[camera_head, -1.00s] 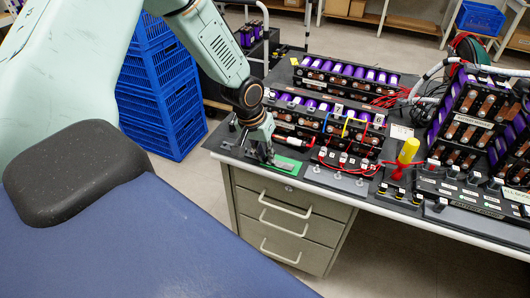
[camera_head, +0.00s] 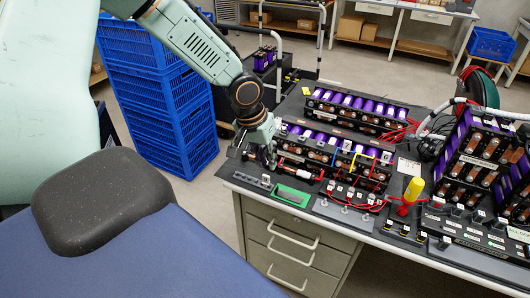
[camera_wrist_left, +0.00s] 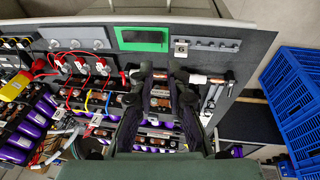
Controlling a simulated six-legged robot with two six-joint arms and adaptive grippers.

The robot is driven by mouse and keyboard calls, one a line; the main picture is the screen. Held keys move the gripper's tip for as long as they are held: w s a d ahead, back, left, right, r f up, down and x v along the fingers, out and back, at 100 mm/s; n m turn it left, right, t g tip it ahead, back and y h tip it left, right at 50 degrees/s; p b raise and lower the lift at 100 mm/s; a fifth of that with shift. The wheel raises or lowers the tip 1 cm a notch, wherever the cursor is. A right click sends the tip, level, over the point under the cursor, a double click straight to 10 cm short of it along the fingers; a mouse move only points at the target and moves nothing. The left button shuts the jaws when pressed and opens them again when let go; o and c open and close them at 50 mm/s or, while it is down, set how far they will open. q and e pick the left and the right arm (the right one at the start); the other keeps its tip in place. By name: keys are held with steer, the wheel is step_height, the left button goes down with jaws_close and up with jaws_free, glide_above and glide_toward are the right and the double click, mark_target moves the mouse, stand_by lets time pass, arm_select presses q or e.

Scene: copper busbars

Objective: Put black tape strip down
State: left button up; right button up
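A green-framed pad (camera_head: 292,195) lies near the table's front left edge. A dark flat rectangle (camera_wrist_left: 142,37) fills its middle in the left wrist view; I cannot tell whether this is the black tape strip or the pad's own centre. My left gripper (camera_head: 264,156) is above the table behind the pad, beside the left end of the battery rows. No strip shows between the fingers. My right gripper is not in view.
Purple battery modules (camera_head: 328,148) with red, blue and yellow leads stand behind the pad. A yellow-handled tool (camera_head: 412,192) stands upright to the right. A grey clip rail (camera_head: 252,181) lies left of the pad. Blue crates (camera_head: 160,95) are stacked left of the table.

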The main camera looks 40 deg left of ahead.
arm_select(q)
steer(key=s+d+f+m+g+h, duration=0.1)
steer(key=s+d+f+g+h, duration=0.1)
steer(key=s+d+f, duration=1.05)
steer(key=s+f+m+y, duration=0.1)
steer(key=s+f+y, duration=0.2)
steer(key=s, duration=1.2)
steer(key=shift+d+f+g, duration=0.3)
steer(key=shift+d+f, duration=0.15)
steer(key=shift+f, duration=0.5)
steer(key=shift+s, duration=0.15)
